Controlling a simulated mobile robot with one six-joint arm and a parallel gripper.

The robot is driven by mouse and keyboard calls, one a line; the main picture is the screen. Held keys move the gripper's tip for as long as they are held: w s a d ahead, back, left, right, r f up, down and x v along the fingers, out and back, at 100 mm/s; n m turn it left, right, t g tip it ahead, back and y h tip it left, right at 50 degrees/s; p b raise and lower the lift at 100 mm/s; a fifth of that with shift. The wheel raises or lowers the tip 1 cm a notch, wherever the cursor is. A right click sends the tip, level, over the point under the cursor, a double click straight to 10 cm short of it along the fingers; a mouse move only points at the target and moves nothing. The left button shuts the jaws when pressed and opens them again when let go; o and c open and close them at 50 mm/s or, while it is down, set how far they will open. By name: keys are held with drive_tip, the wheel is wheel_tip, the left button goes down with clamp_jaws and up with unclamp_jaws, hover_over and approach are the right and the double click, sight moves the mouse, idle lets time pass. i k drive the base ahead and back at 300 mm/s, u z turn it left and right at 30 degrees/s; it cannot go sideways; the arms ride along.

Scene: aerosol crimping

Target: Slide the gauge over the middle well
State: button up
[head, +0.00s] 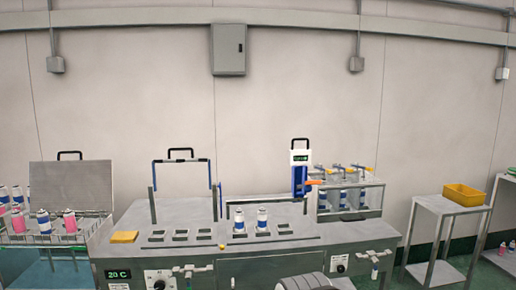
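The gauge (300,158) is a white unit with a small green display and a black handle on top. A blue body hangs below it, with an orange piece at its right side. It stands upright at the right end of a dark rail at the back of the bench. The right group of wells holds two blue-and-white cans, a left one (239,221) and a middle one (263,219). The middle can covers the middle well. The right well (284,226) looks empty. The gauge is to the right of the middle can. My gripper is not visible.
Left on the bench (135,214) are several square wells (180,235), a raised frame (182,161) and a yellow pad (124,237). A rack (375,183) with orange-handled valves stands right of the gauge. A grey ridged part, seemingly mine, shows at bottom centre.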

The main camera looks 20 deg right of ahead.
sight(299, 159)
drive_tip(key=k, duration=1.3)
drive_tip(key=z, duration=0.5)
drive_tip(key=i, duration=0.9)
drive_tip(key=z, duration=0.75)
drive_tip(key=i, duration=2.55)
drive_tip(key=u, duration=0.45)
drive_tip(key=k, duration=0.85)
drive_tip(key=u, duration=0.15)
drive_tip(key=i, duration=0.7)
